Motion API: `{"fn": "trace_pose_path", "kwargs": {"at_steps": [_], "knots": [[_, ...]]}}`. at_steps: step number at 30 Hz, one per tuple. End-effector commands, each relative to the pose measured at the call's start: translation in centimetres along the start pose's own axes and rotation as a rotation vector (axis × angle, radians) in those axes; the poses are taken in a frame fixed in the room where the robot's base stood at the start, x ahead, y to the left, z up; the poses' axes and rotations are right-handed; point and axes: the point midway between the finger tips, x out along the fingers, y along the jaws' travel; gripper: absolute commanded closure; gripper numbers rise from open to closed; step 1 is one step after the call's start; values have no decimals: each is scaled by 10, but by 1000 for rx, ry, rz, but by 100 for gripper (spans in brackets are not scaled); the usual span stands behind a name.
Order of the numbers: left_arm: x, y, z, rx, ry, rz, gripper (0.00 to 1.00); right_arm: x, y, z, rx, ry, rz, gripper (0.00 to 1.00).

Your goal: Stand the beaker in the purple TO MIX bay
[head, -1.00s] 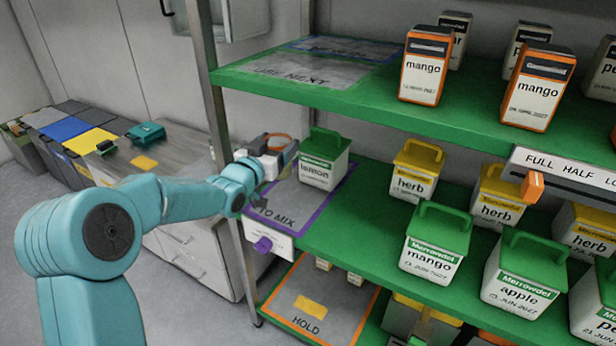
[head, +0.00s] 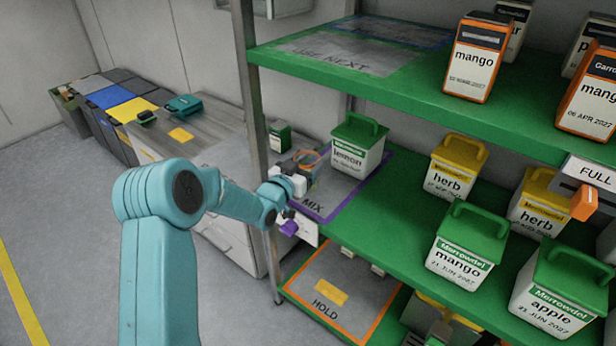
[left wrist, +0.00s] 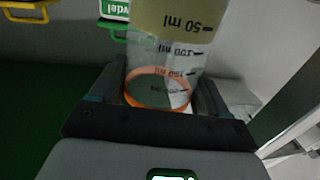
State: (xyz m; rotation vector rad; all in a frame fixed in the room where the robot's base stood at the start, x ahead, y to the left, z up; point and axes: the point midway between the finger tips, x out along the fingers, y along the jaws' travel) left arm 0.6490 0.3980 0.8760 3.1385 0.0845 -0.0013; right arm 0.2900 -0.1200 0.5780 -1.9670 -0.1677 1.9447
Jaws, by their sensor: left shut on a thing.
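The beaker (left wrist: 170,70) is clear with black ml marks, an orange rim and a tan band at its 50 ml end. My left gripper (left wrist: 165,98) is shut on it near the rim. In the head view, the left gripper (head: 306,177) is at the left front of the purple-outlined TO MIX bay (head: 340,203), and the beaker's orange rim (head: 308,155) shows above the fingers. The beaker's lower part is hard to make out, so I cannot tell whether it touches the bay. My right gripper is not in view.
A green-lidded lemon tub (head: 357,150) stands at the back of the bay, close right of the gripper. A metal post (head: 250,80) rises at the left, and the upper green shelf (head: 400,88) hangs above. Herb tubs (head: 452,170) stand further right. The HOLD bay (head: 345,292) is below.

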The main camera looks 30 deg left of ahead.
Motion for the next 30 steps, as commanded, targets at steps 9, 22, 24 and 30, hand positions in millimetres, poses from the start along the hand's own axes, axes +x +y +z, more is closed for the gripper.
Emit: {"fn": "trace_pose_path", "kwargs": {"at_steps": [9,22,24,30], "knots": [[3,0,43,0,0,-1,60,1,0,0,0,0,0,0],[3,0,54,2,3,0,60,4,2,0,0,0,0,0],[3,0,55,1,1,0,21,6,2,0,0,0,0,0],[3,0,54,1,1,0,0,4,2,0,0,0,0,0]]}}
